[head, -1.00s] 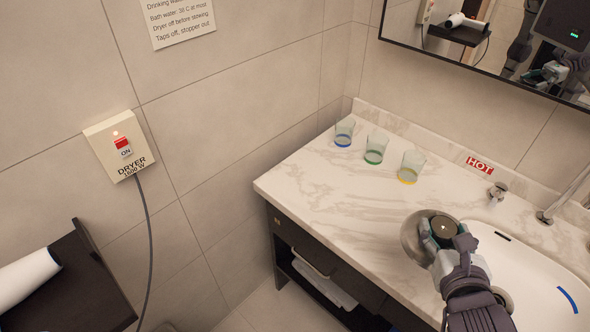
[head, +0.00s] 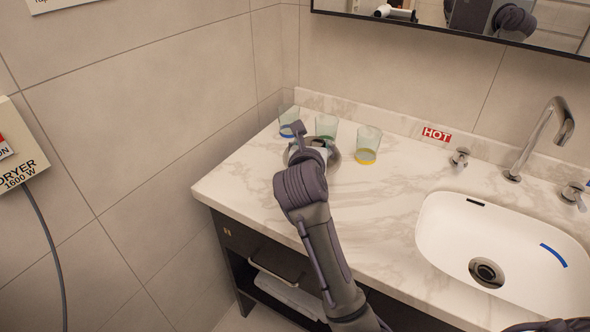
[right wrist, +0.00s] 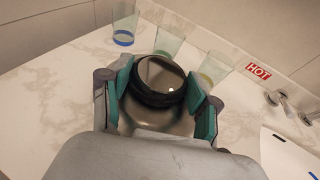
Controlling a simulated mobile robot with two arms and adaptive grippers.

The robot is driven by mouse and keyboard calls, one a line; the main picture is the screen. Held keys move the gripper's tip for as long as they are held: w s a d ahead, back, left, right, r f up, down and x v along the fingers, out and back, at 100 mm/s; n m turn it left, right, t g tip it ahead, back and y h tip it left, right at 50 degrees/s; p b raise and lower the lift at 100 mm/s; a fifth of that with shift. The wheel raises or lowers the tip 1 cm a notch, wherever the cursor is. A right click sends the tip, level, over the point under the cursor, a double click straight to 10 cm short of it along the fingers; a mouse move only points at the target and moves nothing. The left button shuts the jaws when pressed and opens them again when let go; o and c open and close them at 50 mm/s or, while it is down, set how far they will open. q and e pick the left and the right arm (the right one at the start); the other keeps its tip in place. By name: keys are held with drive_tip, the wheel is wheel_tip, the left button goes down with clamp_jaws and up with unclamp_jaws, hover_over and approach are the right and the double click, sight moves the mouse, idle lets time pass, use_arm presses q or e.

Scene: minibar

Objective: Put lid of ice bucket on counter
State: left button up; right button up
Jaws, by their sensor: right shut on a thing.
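The lid (head: 335,156) is a round, shiny metal disc with a black knob (right wrist: 158,92). It is at the left part of the marble counter (head: 385,205), close in front of the glasses. My right gripper (right wrist: 161,88) has its two teal-padded fingers on either side of the knob and is shut on it. In the head view my right wrist hides most of the lid. I cannot tell whether the lid touches the counter or hangs just above it. No ice bucket shows. My left gripper is not in view.
Three glasses stand behind the lid, with blue (head: 289,120), green (head: 326,127) and yellow (head: 367,145) bands. A white sink (head: 505,240) with a faucet (head: 545,135) is at the right. The counter between lid and sink is clear.

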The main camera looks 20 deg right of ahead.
drive_tip(key=w+a+f, duration=0.1)
drive_tip(key=w, duration=0.1)
drive_tip(key=w+a+f, duration=0.1)
drive_tip(key=a, duration=0.1)
drive_tip(key=w+a+f, duration=0.1)
drive_tip(key=w+f, duration=0.1)
drive_tip(key=shift+w+a+f, duration=0.1)
drive_tip(key=shift+w+a, duration=0.15)
drive_tip(key=shift+w, duration=0.05)
wheel_tip(320, 180, down, 4)
drive_tip(key=shift+f, duration=0.1)
drive_tip(key=shift+f, duration=0.15)
drive_tip(key=o, duration=1.3)
